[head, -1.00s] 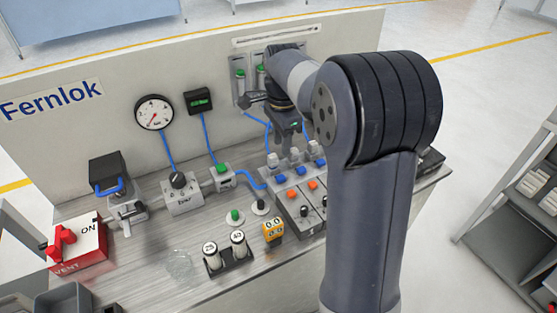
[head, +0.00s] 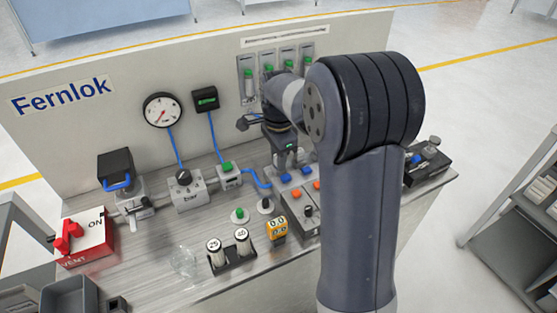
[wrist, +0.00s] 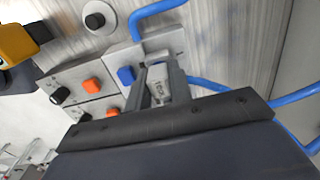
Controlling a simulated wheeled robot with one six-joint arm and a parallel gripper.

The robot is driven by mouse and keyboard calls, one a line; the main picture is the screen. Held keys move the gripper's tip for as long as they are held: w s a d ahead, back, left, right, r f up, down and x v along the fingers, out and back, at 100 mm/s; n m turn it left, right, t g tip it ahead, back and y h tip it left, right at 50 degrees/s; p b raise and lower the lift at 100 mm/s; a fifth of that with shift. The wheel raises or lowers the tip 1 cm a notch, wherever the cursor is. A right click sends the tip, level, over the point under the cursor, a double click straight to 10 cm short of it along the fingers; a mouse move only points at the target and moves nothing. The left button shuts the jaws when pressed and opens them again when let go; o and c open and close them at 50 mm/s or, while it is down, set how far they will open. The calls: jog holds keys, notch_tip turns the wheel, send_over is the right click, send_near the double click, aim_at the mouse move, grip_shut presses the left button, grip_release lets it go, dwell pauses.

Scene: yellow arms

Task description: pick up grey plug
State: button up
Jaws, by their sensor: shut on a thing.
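The grey plug (wrist: 158,84) is a small light-grey piece with dark lettering on its side. In the wrist view it sits between the two dark fingers of my gripper (wrist: 159,92), which are shut on it. It stands at a grey block with blue buttons (wrist: 126,75). I cannot tell whether it is still seated there. In the head view my gripper (head: 286,160) points down just behind the blue buttons (head: 286,177), and the fingers and arm largely hide the plug.
A panel with orange buttons (head: 299,192) and black knobs lies in front. Blue hoses (wrist: 207,84) run close beside the fingers. A yellow counter (head: 277,228) and a rack with two white cylinders (head: 228,250) stand nearer. The back wall carries green-topped tubes (head: 249,78).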

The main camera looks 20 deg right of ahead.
grip_shut()
notch_tip(320, 180, up, 10)
jog(key=shift+r, duration=0.1)
jog(key=shift+d, duration=0.1)
dwell(0.6)
